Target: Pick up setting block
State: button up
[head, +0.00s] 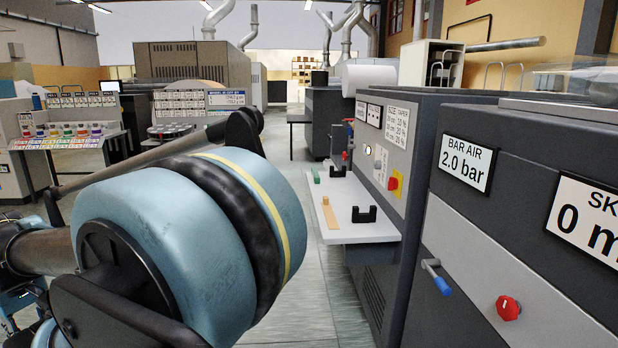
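Several small pieces rest on a white shelf (345,236) on the front of the dark machine, right of centre. They are a tan strip (329,214), a black U-shaped piece (364,215) to its right, a small green piece (316,175) at the far left edge, and a second black piece (337,171) near it. I cannot tell which of them is the setting block. My arm fills the left foreground, large and close. I cannot make out my gripper in this view.
The dark machine (520,190) fills the right side, with a blue-ended handle (438,278) and red knob (508,309) on its front. A pale control desk (75,125) stands at left back. Open floor (300,310) lies left of the shelf.

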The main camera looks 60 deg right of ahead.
aim_at(317, 179)
jog(key=u, duration=0.05)
jog(key=i, duration=1.9)
jog(key=z, duration=3.75)
jog(key=i, duration=1.05)
